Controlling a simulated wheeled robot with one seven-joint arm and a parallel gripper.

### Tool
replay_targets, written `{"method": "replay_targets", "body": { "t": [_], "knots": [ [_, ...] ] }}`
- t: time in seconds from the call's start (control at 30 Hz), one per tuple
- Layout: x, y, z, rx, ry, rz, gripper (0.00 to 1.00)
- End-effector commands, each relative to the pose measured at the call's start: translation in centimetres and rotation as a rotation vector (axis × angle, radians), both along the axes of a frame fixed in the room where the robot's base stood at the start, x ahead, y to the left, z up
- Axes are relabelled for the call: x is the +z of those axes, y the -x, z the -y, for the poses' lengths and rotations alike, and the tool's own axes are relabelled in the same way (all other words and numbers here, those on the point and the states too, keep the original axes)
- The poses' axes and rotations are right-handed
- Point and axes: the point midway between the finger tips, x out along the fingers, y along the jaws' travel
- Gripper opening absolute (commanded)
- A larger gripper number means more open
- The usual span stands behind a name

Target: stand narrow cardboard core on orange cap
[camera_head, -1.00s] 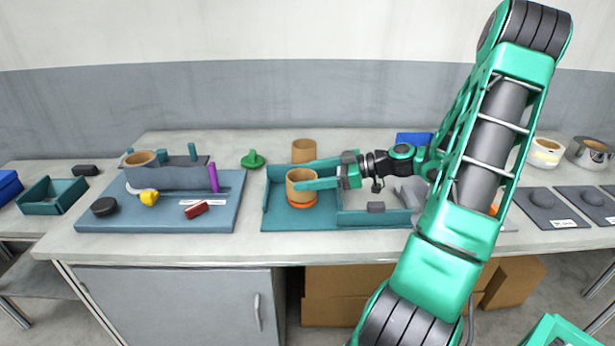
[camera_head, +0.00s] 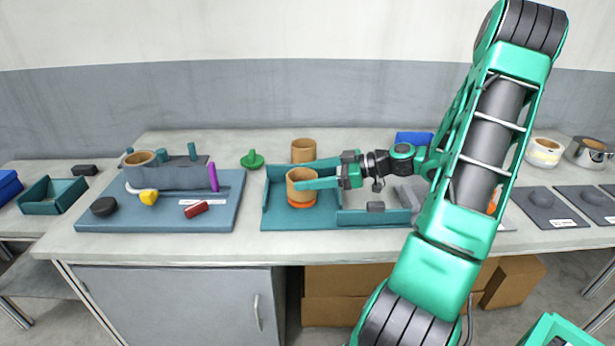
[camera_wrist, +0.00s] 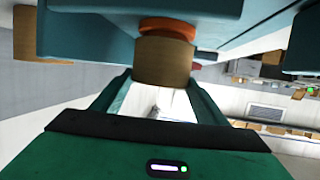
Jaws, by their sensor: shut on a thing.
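A tan cardboard core (camera_head: 300,187) stands upright directly over the orange cap (camera_head: 302,205) in the teal tray (camera_head: 345,219). In the wrist view, which is upside down, the core (camera_wrist: 162,62) meets the orange cap (camera_wrist: 167,27), with no clear gap between them. My gripper (camera_head: 301,175) reaches in from the right with its two green fingers around the core, shut on it. Another tan core (camera_head: 303,151) stands behind, near the tray's back edge. A third tan core (camera_head: 139,158) is at the grey block on the left board.
The blue board (camera_head: 115,220) at left holds a black puck (camera_head: 104,207), a yellow piece (camera_head: 149,198), a red piece (camera_head: 196,210) and a purple peg (camera_head: 213,178). A green knobbed piece (camera_head: 252,159) stands behind. Dark mats (camera_head: 548,203) lie at right.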

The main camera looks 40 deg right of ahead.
Motion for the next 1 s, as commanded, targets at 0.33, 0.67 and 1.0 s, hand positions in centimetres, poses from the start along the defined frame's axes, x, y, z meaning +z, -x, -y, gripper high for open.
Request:
{"method": "replay_targets", "body": {
  "t": [0.33, 0.67, 1.0],
  "knots": [
    [-0.4, 0.0, 0.0, 0.0, -0.001, 0.0, 0.45],
    [-1.0, 0.0, 0.0, 0.0, -0.001, 0.0, 0.45],
    [-1.0, 0.0, 0.0, -0.001, 0.0, 0.001, 0.74]
  ]
}}
